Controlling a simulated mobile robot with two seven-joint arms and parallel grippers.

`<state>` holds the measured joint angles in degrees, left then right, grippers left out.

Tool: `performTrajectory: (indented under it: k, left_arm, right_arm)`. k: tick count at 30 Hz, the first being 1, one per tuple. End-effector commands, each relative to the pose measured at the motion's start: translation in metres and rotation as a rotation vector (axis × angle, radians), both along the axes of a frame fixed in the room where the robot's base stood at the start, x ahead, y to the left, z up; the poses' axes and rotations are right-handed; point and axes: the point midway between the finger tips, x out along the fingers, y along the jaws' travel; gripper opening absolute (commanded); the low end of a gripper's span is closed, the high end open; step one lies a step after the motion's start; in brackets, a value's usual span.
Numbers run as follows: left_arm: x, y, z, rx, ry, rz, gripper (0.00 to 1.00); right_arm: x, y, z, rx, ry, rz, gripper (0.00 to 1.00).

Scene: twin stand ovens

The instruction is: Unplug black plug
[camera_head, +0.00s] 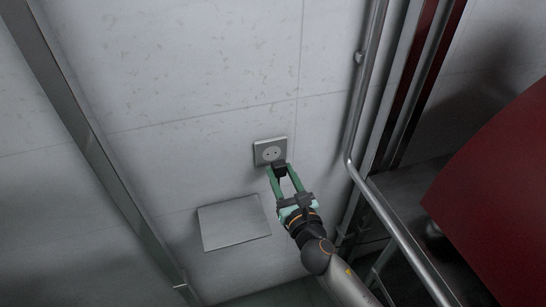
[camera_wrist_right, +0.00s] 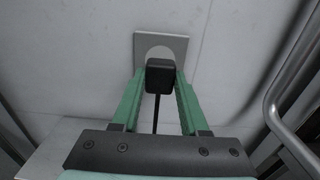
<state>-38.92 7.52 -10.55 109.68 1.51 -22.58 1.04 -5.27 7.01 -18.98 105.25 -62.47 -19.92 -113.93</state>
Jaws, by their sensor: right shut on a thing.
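The black plug (camera_head: 279,168) is held between the green fingers of my right gripper (camera_head: 279,173). In the right wrist view the plug (camera_wrist_right: 160,74) sits between the fingertips, and its black cord hangs down between the fingers. The grey square wall socket (camera_head: 270,150) shows its round face with two dark holes uncovered. The plug is out of the socket, in front of its lower edge; the exact gap is hard to tell. In the right wrist view the plug hides the lower part of the socket (camera_wrist_right: 176,44). My left gripper is not in view.
A flat grey panel (camera_head: 233,223) juts from the wall below left of the socket. A metal pipe rail (camera_head: 358,120) runs down at the right, near my right arm. A large red surface (camera_head: 505,190) is farther right. The wall around the socket is clear.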

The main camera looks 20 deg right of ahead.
Motion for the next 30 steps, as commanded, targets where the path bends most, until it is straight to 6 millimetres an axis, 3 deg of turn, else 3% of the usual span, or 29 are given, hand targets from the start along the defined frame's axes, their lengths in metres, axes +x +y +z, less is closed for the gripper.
performTrajectory:
  k: [30]
  left_arm:
    - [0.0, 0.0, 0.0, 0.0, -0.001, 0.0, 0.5]
  right_arm:
    - [-0.027, -0.008, -0.005, -0.001, 0.002, -0.02, 0.0]
